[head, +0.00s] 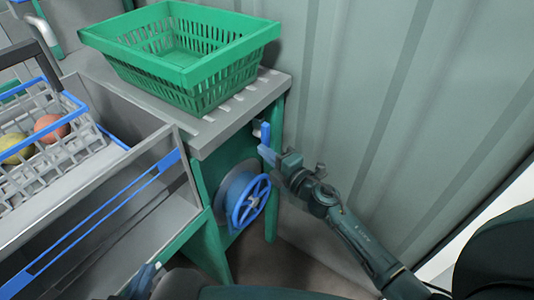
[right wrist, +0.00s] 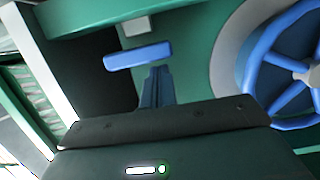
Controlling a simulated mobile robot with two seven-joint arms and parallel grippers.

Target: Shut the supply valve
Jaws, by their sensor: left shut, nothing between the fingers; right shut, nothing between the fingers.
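A blue lever handle (head: 265,131) sits by a pale mount at the end of the bench, under the green crate. In the right wrist view the lever (right wrist: 138,55) lies nearly level in the picture, just beyond my fingertips. A blue spoked handwheel (head: 250,202) is on the green panel below; it also shows at the right of the right wrist view (right wrist: 290,70). I cannot tell from the pictures which is the supply valve. My right gripper (head: 265,152) is shut and empty, close to the lever; contact cannot be told. My left gripper (head: 149,272) is shut and empty, partly cut off low in view.
An empty green crate (head: 180,74) stands on the grey bench (head: 225,125). A grey wire basket (head: 85,128) with blue edges holds round produce at the left. A corrugated wall (head: 350,90) rises close on the right of my right arm.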

